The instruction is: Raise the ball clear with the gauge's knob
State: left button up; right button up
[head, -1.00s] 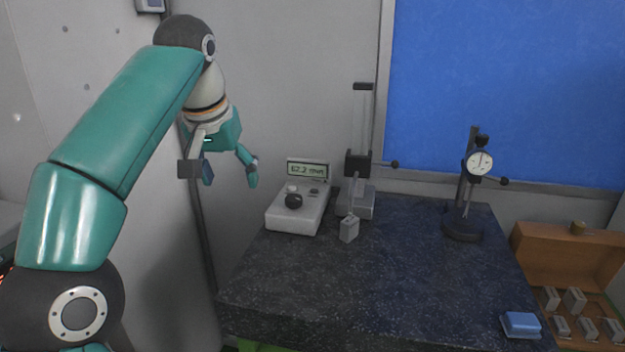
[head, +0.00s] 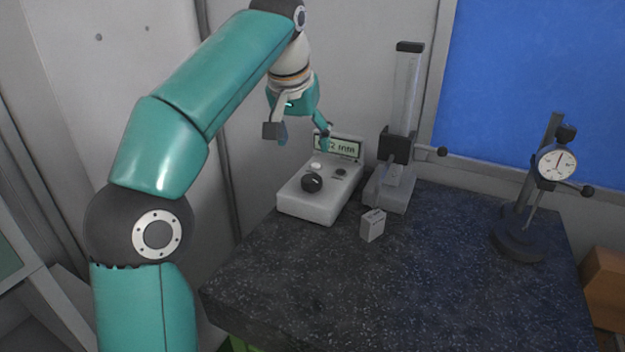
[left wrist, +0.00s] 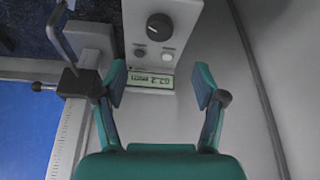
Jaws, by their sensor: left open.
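The gauge's control box (head: 300,205) sits at the table's back left, with a black knob (head: 312,182) on top. Its display (head: 350,149) is partly covered by a finger in the head view. The height gauge's column (head: 405,90) stands right of the box, its dark carriage (head: 395,148) low down. A bent probe (left wrist: 58,45) shows in the left wrist view; I cannot make out its ball. My left gripper (head: 298,137) is open and empty above the box's back end. In the left wrist view its fingers (left wrist: 160,86) straddle the display, knob beyond. My right gripper is out of view.
A small grey block (head: 373,225) stands in front of the height gauge's base (head: 388,190). A round dial gauge (head: 557,163) on a stand is at the right. The front of the dark speckled table (head: 400,290) is clear. A wall stands behind.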

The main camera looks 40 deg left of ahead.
aim_at(312, 178)
pick_arm(q)
jog(key=b+x, duration=0.1)
jog(key=x, duration=1)
jog(key=shift+f+b, duration=0.35)
jog(key=shift+f, duration=0.05)
jog(key=shift+d, duration=0.1)
